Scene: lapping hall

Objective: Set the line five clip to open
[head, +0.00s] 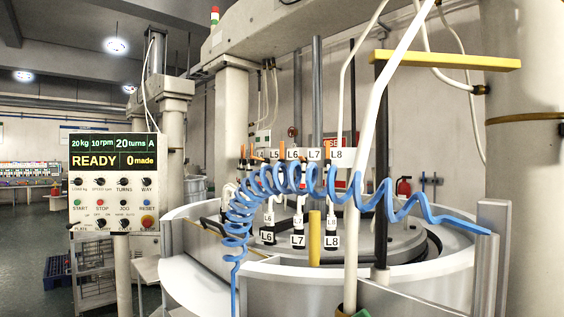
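The L5 label (273,155) shows in the head view in a row of white labels, between the L4 label (259,155) and the L6 label (292,154). Small orange parts stand along this row. The line five clip itself is too small and too covered by the blue coiled hose (240,212) to tell whether it is open or shut. More labels for L6, L7 and L8 hang lower, on fittings above the round plate. My gripper is not in view.
The blue hose loops across the front of the machine's round tub (420,283). A pale upright pole (352,230) and a dark post with a yellow bar (445,60) stand close at right. A control panel (113,183) reading READY stands at left.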

